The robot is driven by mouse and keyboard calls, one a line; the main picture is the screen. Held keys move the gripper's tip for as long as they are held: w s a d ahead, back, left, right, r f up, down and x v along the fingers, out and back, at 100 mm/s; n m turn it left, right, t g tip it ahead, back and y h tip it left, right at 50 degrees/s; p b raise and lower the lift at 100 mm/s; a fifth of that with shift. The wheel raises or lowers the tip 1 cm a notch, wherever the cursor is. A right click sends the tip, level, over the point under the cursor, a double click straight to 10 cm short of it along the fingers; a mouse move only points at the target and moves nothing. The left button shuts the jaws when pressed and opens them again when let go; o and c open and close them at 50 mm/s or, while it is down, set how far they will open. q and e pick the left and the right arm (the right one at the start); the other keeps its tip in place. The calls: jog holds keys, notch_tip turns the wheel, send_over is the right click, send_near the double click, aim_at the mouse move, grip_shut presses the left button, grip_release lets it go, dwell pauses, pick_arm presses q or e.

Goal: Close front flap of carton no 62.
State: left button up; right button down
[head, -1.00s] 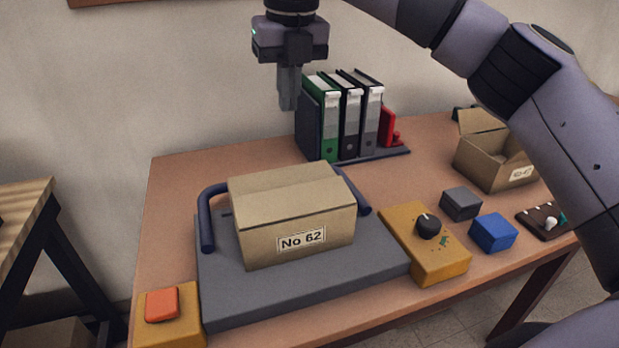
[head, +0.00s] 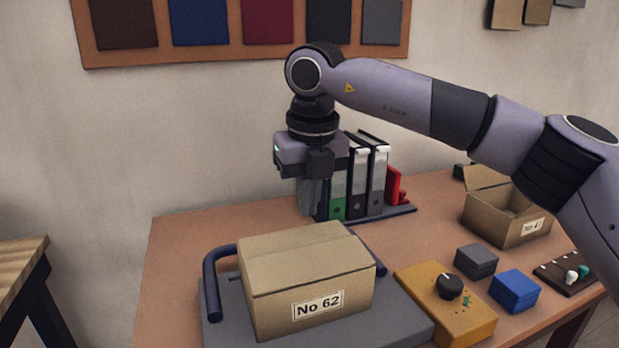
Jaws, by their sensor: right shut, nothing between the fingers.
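Carton no 62 (head: 308,285) is a brown cardboard box with a "No 62" label on its front face. It stands on a grey platform (head: 395,326) between two dark blue curved bars. Its top looks covered, with the flaps lying flat and a seam line near the front edge. No flap stands up. My right gripper (head: 310,205) points down behind the carton, in front of the binders, apart from the carton. Its fingers are shut and empty. My left gripper is out of view.
Binders (head: 362,180) stand in a rack at the back. An open carton (head: 505,212) is at the right. A yellow box with a black knob (head: 449,286), a grey block (head: 476,261) and a blue block (head: 514,291) lie right of the platform. The table's left back is clear.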

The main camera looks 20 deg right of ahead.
aim_at(305, 248)
jog(key=f, duration=0.4)
jog(key=w+f, duration=0.1)
jog(key=f, duration=0.2)
jog(key=shift+f, duration=0.1)
jog(key=shift+w+f, duration=0.1)
jog(key=shift+w+f+b, duration=0.2)
jog(key=shift+f+b, duration=0.4)
jog(key=shift+f, duration=0.5)
jog(key=shift+w+r+p, duration=0.15)
jog(key=shift+r+p, duration=0.35)
jog(key=shift+r, duration=0.3)
